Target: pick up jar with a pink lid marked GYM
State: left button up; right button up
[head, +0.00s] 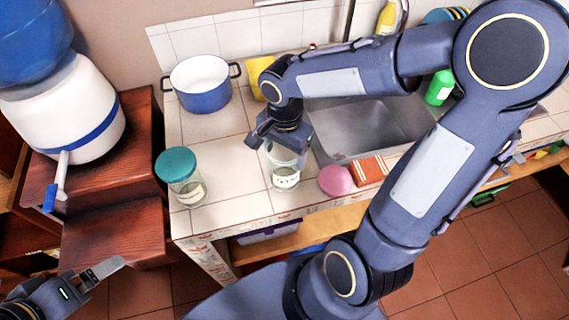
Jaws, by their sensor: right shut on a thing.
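A clear glass jar (285,179) with a white label stands on the tiled counter, left of the sink. The label's writing is too small to read. My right gripper (277,142) is shut on this jar at its top and hides part of its rim; I see no pink lid on it. A round pink thing (336,181) lies on the counter just right of the jar; I cannot tell if it is a loose lid. Another glass jar (187,190) with a teal lid and a label stands to the left. My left gripper (104,268) is low at the left, away from the counter; its opening is unclear.
A blue and white pot (200,86) stands at the back left of the counter. A red-brown block (371,170) lies beside the pink thing. The metal sink (372,128) and a green bottle (439,88) are to the right. A water dispenser (65,115) stands at the left.

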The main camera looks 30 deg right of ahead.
jog(key=c, duration=0.7)
jog(key=shift+r, duration=0.1)
